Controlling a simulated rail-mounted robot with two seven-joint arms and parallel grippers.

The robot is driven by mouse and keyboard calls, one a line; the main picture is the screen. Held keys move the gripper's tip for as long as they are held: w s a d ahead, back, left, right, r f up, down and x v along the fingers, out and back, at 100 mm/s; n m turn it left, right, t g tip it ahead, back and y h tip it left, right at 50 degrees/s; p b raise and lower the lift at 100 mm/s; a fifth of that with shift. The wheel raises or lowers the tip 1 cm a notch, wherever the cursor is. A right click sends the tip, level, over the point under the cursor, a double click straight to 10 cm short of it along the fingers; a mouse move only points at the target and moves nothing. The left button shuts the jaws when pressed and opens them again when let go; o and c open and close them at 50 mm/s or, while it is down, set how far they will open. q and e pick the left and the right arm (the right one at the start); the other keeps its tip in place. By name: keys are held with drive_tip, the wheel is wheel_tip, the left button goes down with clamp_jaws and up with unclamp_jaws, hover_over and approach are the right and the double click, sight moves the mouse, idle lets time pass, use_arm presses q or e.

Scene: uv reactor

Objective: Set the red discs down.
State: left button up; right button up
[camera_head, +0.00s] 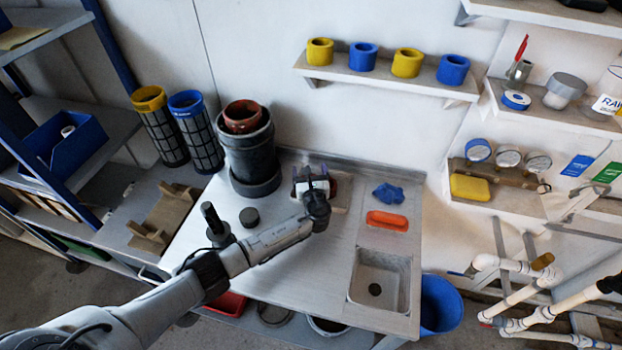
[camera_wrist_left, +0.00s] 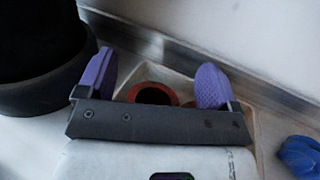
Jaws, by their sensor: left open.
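My left gripper (camera_head: 312,182) is open above a shallow pale tray on the counter beside the black vessel. In the left wrist view its two purple finger pads (camera_wrist_left: 155,88) stand wide apart. A reddish-brown disc (camera_wrist_left: 133,92) with a dark centre shows between and beyond them, partly hidden by the gripper body; I cannot tell how many discs lie there. The tray rim (camera_wrist_left: 252,112) shows around the gripper. The black vessel (camera_head: 251,155) stands upright to the left, with a reddish-brown round piece (camera_head: 242,115) in its open top. My right gripper is not in view.
A blue crumpled cloth or glove (camera_head: 388,194) and an orange-red dish (camera_head: 387,221) lie right of the tray, near a sink (camera_head: 380,280). Yellow-topped and blue-topped mesh cylinders (camera_head: 188,125) stand at left. The counter (camera_head: 310,265) has clear space in front of the tray.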

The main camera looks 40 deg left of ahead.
use_arm(q)
drive_tip(key=shift+r+p, duration=0.35)
drive_tip(key=shift+r, duration=0.3)
drive_tip(key=v, duration=1.1)
drive_tip(key=shift+f, duration=0.15)
drive_tip(key=shift+s+d, duration=0.35)
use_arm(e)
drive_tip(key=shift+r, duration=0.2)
